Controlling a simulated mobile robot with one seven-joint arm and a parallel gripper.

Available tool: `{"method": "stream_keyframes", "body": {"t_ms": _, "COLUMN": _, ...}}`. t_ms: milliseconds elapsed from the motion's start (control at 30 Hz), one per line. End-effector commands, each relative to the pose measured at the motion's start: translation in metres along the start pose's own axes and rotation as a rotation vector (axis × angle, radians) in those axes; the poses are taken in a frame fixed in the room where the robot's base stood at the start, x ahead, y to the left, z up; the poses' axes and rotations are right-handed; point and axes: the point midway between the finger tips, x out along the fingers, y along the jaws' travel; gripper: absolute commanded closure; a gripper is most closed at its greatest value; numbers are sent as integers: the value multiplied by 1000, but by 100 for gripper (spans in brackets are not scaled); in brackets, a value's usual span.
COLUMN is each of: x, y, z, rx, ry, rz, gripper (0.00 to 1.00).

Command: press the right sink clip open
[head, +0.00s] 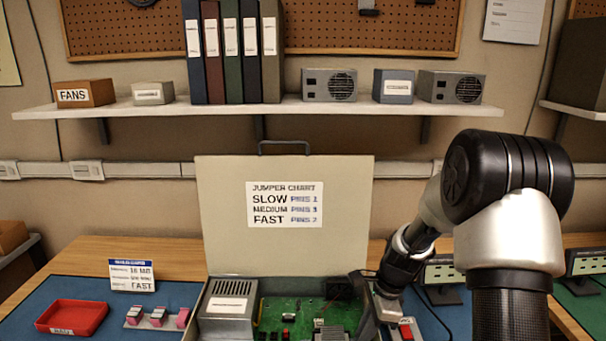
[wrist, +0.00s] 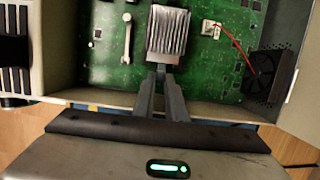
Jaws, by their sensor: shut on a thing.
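The finned grey heat sink (wrist: 168,32) stands on the green circuit board (wrist: 100,62) inside the open case. My gripper (wrist: 163,73) reaches over the case wall, with its fingertips at the near edge of the sink in the wrist view. The jaws are nearly together; what they grip is too small or hidden to make out. The right sink clip cannot be told apart at the fingertips. A pale lever-shaped part (wrist: 127,38) lies left of the sink in the wrist view. In the head view my gripper (head: 368,322) is at the case's right side.
A black fan (wrist: 268,76) with a red wire sits to the right of the sink in the wrist view. A silver power supply box (head: 228,305) fills the case's left side. The raised lid (head: 222,240) stands behind. A red tray (head: 72,317) lies far left.

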Motion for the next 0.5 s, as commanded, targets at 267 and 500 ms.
{"method": "stream_keyframes", "body": {"t_ms": 267, "x": 0, "y": 0, "z": -2, "rx": 2, "ry": 2, "rz": 0, "gripper": 96}}
{"method": "stream_keyframes", "body": {"t_ms": 500, "x": 3, "y": 0, "z": -7, "rx": 3, "ry": 3, "rz": 1, "gripper": 96}}
